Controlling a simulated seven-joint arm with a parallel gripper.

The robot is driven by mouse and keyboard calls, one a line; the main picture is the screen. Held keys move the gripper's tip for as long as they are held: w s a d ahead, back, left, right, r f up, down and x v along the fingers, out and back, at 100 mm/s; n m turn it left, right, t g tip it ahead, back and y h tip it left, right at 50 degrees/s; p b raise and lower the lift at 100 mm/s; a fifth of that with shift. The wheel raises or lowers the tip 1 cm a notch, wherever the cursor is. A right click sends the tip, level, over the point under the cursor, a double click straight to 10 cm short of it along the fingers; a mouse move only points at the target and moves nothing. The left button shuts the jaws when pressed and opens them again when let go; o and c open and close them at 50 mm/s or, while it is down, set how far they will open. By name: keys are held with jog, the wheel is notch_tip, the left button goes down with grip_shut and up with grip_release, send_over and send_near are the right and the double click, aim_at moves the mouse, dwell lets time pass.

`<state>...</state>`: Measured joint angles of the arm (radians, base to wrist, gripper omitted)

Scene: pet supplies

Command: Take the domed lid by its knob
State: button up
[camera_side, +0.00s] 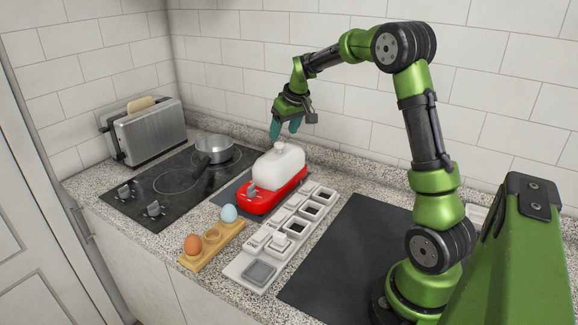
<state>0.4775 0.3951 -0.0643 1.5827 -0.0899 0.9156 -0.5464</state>
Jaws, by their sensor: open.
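The domed lid (277,167) is whitish and sits on a red appliance base (262,203) that looks like an egg cooker. Its small knob (279,147) is on top of the dome. My gripper (285,130) has teal fingers pointing down and is open with nothing between them. The fingers appear just above the knob, with a small gap in the picture. From this single view I cannot tell whether they are exactly over it.
A wooden holder (212,236) carries a brown egg (193,245) and a pale blue egg (229,214). A white tray with square pockets (247,276) lies right of the cooker. A pot (213,149) stands on the cooktop (150,191) near a toaster (150,134). A dark mat (342,255) is bare.

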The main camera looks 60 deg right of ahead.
aim_at(279, 143)
jog(key=shift+w+x, duration=0.1)
jog(key=shift+x, duration=1.25)
jog(key=shift+w+x, duration=0.15)
jog(key=shift+x, duration=1.15)
jog(key=shift+d+r, duration=0.15)
jog(key=shift+d, duration=0.1)
grip_shut()
